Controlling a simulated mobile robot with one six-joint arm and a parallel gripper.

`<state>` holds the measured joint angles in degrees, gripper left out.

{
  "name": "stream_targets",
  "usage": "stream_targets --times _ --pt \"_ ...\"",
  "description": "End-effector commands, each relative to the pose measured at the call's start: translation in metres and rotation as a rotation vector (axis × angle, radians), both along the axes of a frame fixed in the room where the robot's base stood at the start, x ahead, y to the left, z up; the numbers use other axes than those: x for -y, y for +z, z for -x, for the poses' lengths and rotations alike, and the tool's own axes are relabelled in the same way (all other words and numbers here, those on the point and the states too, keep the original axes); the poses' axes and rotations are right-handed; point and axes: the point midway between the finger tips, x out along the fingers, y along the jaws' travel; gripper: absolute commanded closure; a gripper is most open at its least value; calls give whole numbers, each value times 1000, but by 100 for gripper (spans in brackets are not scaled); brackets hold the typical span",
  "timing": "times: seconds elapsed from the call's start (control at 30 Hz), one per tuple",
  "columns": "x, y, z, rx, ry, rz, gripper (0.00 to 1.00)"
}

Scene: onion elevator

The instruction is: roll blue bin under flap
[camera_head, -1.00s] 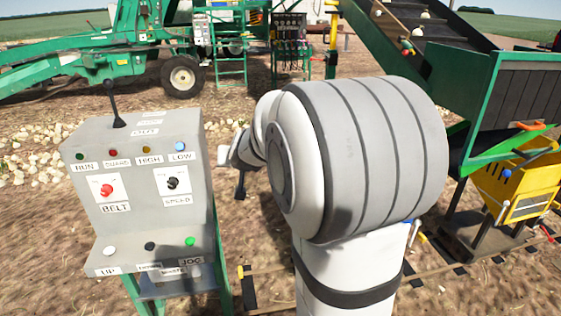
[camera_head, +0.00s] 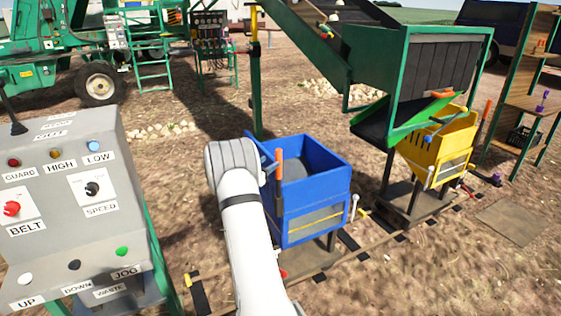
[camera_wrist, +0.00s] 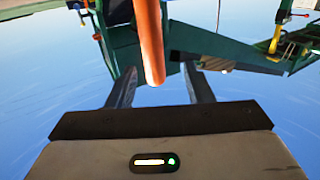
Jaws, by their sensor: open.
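The blue bin (camera_head: 318,190) stands on a low wheeled stand in the middle of the head view, left of the green conveyor's end. An upright orange handle (camera_head: 279,163) rises at its near left side. A green flap (camera_head: 420,118) slopes below the conveyor's end, over the yellow bin. My gripper (camera_wrist: 159,68) is open in the wrist view, with an orange handle (camera_wrist: 149,45) showing between its fingers; whether they touch it I cannot tell. In the head view my arm mostly hides the gripper beside the blue bin's handle.
The yellow bin (camera_head: 437,148) stands on the same ground track (camera_head: 400,238), right of the blue bin. A grey control panel (camera_head: 80,190) stands close at left. A wooden shelf (camera_head: 528,85) is at far right. Bare soil lies in front.

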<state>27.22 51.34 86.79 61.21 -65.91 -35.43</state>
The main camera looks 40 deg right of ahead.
Motion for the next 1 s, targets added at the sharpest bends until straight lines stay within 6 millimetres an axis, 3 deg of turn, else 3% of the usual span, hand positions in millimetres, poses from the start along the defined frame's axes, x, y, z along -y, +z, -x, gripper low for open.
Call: stream_targets --times 0.17,0.6,1.0 --pt "14 -6 5 -4 -34 13 53" --pt "75 -5 -4 -4 -30 12 53" --pt "81 -6 -6 -5 -27 12 56"
